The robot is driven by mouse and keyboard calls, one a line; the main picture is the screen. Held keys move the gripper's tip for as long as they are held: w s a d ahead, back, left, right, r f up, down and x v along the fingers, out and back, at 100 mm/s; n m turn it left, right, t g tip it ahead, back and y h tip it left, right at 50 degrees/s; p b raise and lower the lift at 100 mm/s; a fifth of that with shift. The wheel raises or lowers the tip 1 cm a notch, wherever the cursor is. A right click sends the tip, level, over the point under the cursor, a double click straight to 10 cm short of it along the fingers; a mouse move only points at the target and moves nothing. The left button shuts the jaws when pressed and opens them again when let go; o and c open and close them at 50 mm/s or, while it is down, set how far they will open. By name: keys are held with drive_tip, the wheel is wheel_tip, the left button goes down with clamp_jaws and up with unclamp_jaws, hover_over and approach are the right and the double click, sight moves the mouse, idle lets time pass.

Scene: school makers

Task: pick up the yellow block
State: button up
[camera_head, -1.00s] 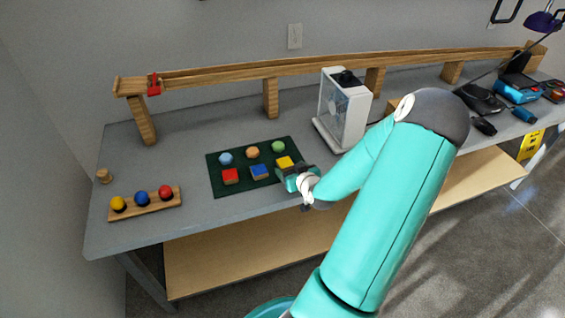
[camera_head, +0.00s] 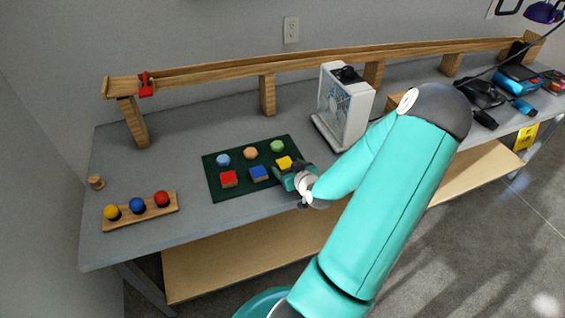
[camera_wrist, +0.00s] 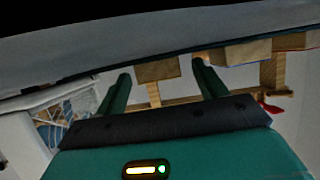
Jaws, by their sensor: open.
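The yellow block (camera_head: 284,162) sits on the dark green mat (camera_head: 222,190), at its right edge, behind the blue block (camera_head: 259,173) in the head view. My gripper (camera_head: 282,177) is low at the mat's right edge, just in front of the yellow block. In the wrist view my gripper (camera_wrist: 164,82) has its two green fingers apart, with a wood-sided block (camera_wrist: 157,71) showing between them. This appears to be the yellow block; its coloured top is hidden there. I cannot tell whether the fingers touch it.
A red block (camera_head: 229,179) and blue, orange and green round pieces share the mat. A wooden tray (camera_head: 150,210) with three balls is at left. A white boxed machine (camera_head: 345,110) stands behind my gripper. A wooden ramp (camera_head: 210,80) runs along the back.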

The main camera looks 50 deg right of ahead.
drive_tip(key=shift+w+d+f, duration=0.1)
drive_tip(key=shift+w, duration=0.05)
drive_tip(key=shift+s, duration=0.2)
drive_tip(key=shift+c, duration=0.6)
drive_tip(key=shift+w, duration=0.1)
drive_tip(key=c, duration=0.9)
drive_tip(key=shift+r, duration=0.2)
drive_tip(key=shift+c, duration=0.2)
